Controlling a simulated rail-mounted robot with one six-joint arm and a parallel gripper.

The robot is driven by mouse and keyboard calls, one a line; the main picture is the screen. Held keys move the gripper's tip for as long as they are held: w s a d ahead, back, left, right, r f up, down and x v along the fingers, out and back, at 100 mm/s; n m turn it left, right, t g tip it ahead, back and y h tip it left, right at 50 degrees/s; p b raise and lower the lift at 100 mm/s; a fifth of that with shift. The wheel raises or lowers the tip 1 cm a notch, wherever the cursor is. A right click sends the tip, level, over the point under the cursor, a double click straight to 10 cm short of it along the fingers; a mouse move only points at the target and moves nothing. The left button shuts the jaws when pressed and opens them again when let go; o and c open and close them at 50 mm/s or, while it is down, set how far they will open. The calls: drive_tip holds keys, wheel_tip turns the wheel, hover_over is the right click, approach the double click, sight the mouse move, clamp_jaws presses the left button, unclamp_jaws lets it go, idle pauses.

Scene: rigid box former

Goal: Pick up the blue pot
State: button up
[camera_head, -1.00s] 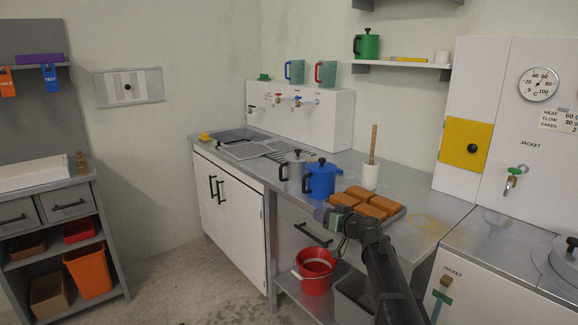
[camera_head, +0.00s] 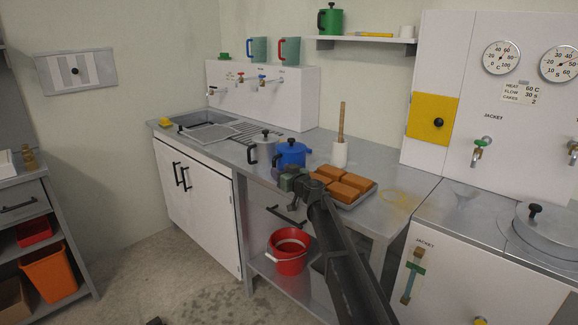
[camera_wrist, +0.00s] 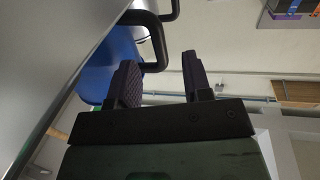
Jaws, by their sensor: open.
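The blue pot (camera_head: 291,156) with a black lid knob stands on the steel counter (camera_head: 405,183), between a grey metal pot and a tray of brown blocks. My gripper (camera_head: 289,176) is just in front of the blue pot in the head view and partly covers its lower side. In the wrist view my gripper (camera_wrist: 161,80) has its two fingers apart. There the blue pot (camera_wrist: 108,62) lies behind the left finger, and its black handle (camera_wrist: 154,42) curves close above the fingers. I cannot tell whether the handle is between them.
The grey pot (camera_head: 263,150) stands close left of the blue pot. The brown blocks (camera_head: 342,184) lie right of my gripper. A white crock (camera_head: 340,153) with a wooden handle is behind. A red bucket (camera_head: 288,252) sits on the lower shelf.

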drive_tip(key=x, duration=0.5)
drive_tip(key=shift+w, duration=0.1)
drive_tip(key=shift+r, duration=0.1)
drive_tip(key=shift+c, duration=0.3)
clamp_jaws()
